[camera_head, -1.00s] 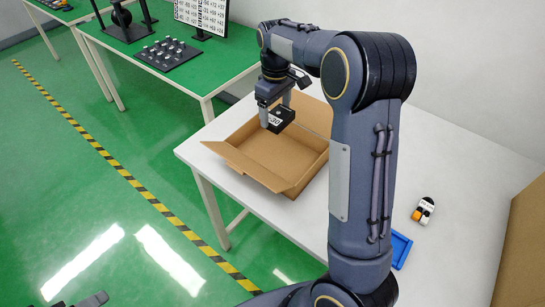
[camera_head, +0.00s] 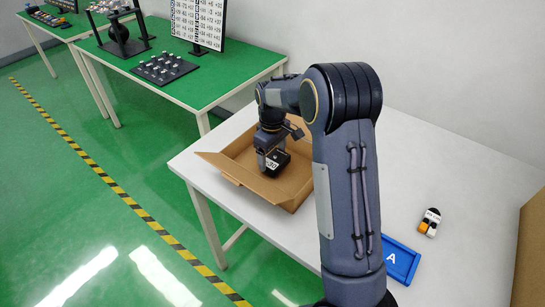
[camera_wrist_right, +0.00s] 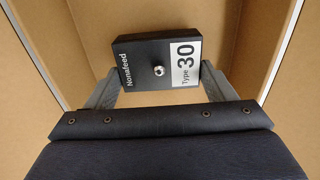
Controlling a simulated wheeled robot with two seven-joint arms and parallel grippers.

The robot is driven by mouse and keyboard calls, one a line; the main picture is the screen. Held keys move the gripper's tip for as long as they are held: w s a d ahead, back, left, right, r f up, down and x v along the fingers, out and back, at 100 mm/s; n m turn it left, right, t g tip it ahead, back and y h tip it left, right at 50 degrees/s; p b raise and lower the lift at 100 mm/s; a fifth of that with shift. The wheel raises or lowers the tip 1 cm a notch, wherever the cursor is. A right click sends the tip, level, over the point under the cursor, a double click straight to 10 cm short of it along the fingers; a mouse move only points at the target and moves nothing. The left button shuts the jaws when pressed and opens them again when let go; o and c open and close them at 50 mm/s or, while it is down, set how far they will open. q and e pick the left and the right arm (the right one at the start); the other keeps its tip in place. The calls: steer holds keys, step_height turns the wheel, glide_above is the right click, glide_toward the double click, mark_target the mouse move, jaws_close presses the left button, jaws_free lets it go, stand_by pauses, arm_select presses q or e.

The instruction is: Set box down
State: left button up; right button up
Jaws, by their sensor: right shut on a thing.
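A small black box (camera_head: 274,163) with a white label is in my right gripper (camera_head: 273,158). The right wrist view shows the box (camera_wrist_right: 160,62) between the two fingers, with "Type 30" and "Nonafeed" on its top and a round metal knob. The right gripper (camera_wrist_right: 155,85) is shut on it. The gripper and box are inside an open cardboard carton (camera_head: 235,172) on the white table. I cannot tell whether the box touches the carton floor. My left gripper is not in view.
The white table (camera_head: 440,180) carries a blue tray (camera_head: 400,262) marked "A" and a small white, orange and black object (camera_head: 430,222). A large brown cardboard surface (camera_head: 532,250) stands at the right edge. Green tables (camera_head: 150,85) with equipment stand behind left.

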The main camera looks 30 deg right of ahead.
steer(key=shift+f, duration=0.65)
steer(key=shift+f, duration=0.1)
steer(key=shift+f, duration=0.15)
steer(key=o, duration=1.1)
